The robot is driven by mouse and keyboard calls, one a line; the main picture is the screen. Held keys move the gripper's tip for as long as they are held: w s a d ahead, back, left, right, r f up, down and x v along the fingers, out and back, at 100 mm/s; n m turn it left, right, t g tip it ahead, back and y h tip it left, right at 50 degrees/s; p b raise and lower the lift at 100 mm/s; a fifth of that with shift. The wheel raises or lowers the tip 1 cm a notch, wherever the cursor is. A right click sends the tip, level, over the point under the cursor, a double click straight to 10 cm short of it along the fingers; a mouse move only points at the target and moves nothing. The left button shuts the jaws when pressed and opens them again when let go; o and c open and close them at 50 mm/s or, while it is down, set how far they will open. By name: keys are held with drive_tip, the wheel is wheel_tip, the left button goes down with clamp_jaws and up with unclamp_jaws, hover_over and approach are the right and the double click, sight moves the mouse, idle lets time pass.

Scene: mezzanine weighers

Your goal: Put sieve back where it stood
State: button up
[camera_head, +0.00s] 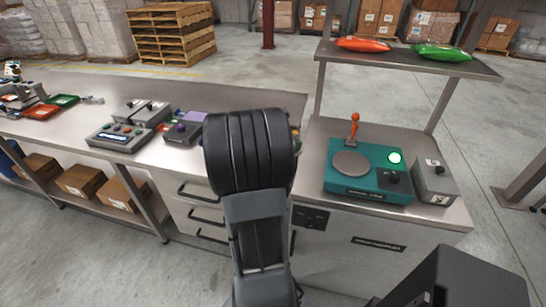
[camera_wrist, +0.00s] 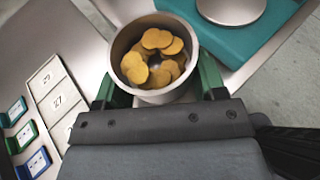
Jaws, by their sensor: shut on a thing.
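A round, pale metal vessel (camera_wrist: 116,62) with an open top is held in my gripper (camera_wrist: 161,82) in the wrist view. I take it to be the sieve, but its base is hidden, so I cannot see a mesh. Several yellow-brown round pieces (camera_wrist: 158,58) lie inside it. The two green fingers are shut on either side of it. In the head view my arm hides the gripper and the vessel.
A teal scale (camera_head: 367,187) with a round plate, lit green button and orange-topped stick stands on the right counter, beside a grey box (camera_head: 434,182). A shelf (camera_head: 385,56) holds orange and green bags. Numbered cards (camera_wrist: 58,99) lie left in the wrist view. Grey devices (camera_head: 122,137) stand left.

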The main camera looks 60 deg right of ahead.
drive_tip(key=w+d+f, duration=0.2)
drive_tip(key=w+f, duration=0.1)
drive_tip(key=w+d+f+p, duration=0.1)
drive_tip(key=w+d+f, duration=0.2)
drive_tip(key=w, duration=0.1)
drive_tip(key=w+d+f, duration=0.2)
drive_tip(key=w+f, duration=0.1)
drive_tip(key=shift+w+d+f+p, duration=0.1)
drive_tip(key=shift+w+d+p, duration=0.1)
drive_tip(key=shift+w+p, duration=0.2)
drive_tip(key=shift+w+d+f, duration=0.15)
drive_tip(key=shift+f, duration=1.7)
drive_tip(key=shift+f, duration=0.15)
drive_tip(key=o, duration=1.2)
